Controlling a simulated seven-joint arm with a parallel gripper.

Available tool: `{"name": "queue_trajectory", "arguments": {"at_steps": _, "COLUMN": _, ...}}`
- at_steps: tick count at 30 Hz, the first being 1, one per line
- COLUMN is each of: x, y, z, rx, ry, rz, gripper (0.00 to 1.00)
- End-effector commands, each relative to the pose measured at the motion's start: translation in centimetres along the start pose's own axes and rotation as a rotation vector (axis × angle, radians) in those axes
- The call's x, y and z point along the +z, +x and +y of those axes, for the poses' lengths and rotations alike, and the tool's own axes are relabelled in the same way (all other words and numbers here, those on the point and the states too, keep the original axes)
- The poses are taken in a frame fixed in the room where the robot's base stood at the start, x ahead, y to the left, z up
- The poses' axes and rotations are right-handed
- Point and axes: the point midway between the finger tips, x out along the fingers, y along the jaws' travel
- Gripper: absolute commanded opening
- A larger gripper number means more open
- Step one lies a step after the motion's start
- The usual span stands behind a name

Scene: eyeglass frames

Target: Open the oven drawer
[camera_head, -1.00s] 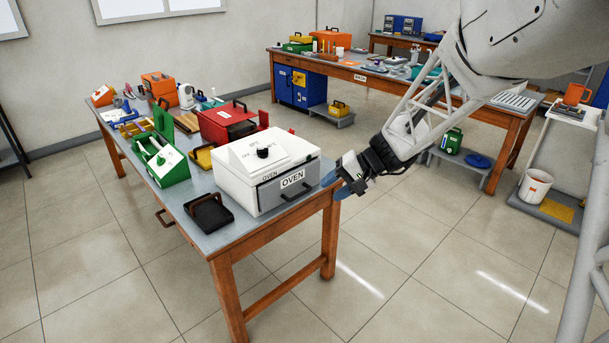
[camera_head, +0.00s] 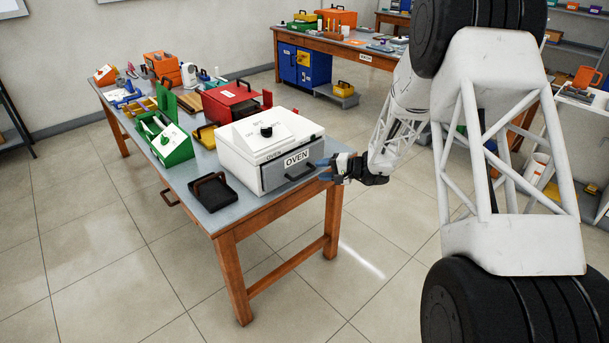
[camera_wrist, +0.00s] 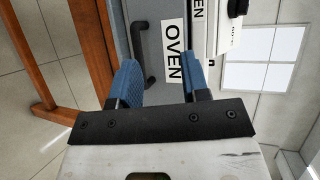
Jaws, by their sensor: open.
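The white oven (camera_head: 268,139) stands near the front end of the workbench. Its grey drawer front (camera_head: 287,172) carries an OVEN label and a dark handle (camera_head: 301,174), and it looks closed. My gripper (camera_head: 324,168) is open and empty, just right of the drawer front. In the wrist view, my blue fingers (camera_wrist: 160,80) point at the grey drawer front (camera_wrist: 155,15). The dark handle (camera_wrist: 143,50) shows between them, closer to the left finger. I cannot tell whether the fingers touch anything.
A black tray (camera_head: 212,192) lies left of the oven on the workbench (camera_head: 250,208). A red box (camera_head: 234,100) and a green toolbox (camera_head: 167,143) stand behind. The bench's wooden edge is close to my gripper. The floor in front is clear.

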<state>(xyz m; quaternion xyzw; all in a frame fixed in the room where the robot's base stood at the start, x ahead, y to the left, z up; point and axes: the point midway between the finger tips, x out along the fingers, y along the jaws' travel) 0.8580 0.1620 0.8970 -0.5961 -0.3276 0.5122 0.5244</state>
Motion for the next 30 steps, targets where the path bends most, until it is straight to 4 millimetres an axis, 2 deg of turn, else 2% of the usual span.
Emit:
{"name": "queue_trajectory", "arguments": {"at_steps": 1, "x": -1.0, "y": 0.6, "z": 1.2, "rx": -0.017, "ry": 0.008, "rz": 0.015, "gripper": 0.42}}
{"name": "queue_trajectory", "arguments": {"at_steps": 6, "x": -3.5, "y": 1.9, "z": 3.8, "rx": -0.066, "ry": 0.019, "rz": 0.065, "gripper": 0.42}}
{"name": "queue_trajectory", "arguments": {"at_steps": 12, "x": -4.9, "y": 2.6, "z": 5.4, "rx": -0.094, "ry": 0.024, "rz": 0.098, "gripper": 0.42}}
{"name": "queue_trajectory", "arguments": {"at_steps": 30, "x": -5.1, "y": 3.3, "z": 5.5, "rx": -0.097, "ry": 0.023, "rz": 0.101, "gripper": 0.42}}
